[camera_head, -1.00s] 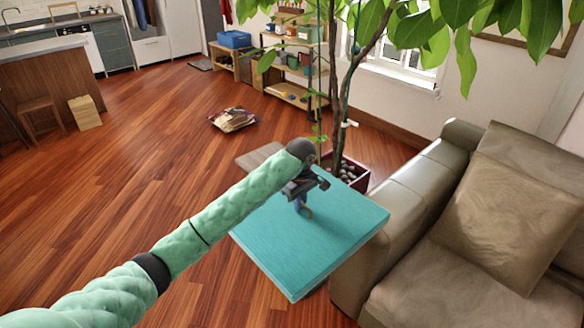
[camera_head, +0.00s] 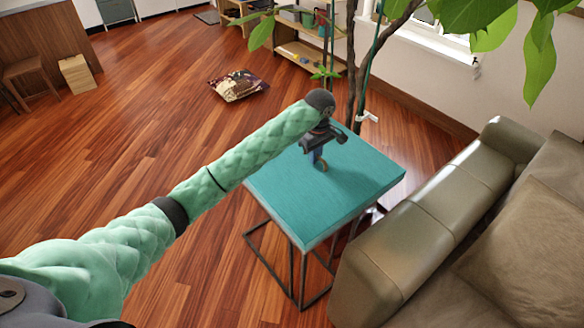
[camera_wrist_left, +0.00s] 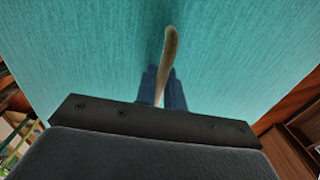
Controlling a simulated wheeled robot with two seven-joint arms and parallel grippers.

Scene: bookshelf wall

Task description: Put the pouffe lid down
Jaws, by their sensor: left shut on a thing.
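The pouffe lid is a flat teal square panel (camera_head: 345,195), roughly level, left of the sofa arm. A tan loop handle (camera_wrist_left: 168,60) stands up from its top, seen in the left wrist view. My left gripper (camera_head: 319,160) comes down over the lid and is shut on this handle. Its blue fingers are on both sides of the handle. A thin dark metal frame (camera_head: 303,275) shows beneath the lid. I cannot tell whether the lid touches the frame. The lid hides the frame's top. My right gripper is not in view.
A leather sofa (camera_head: 425,225) stands close on the right of the lid. A leafy plant (camera_head: 352,75) rises behind it. The floor to the left is open.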

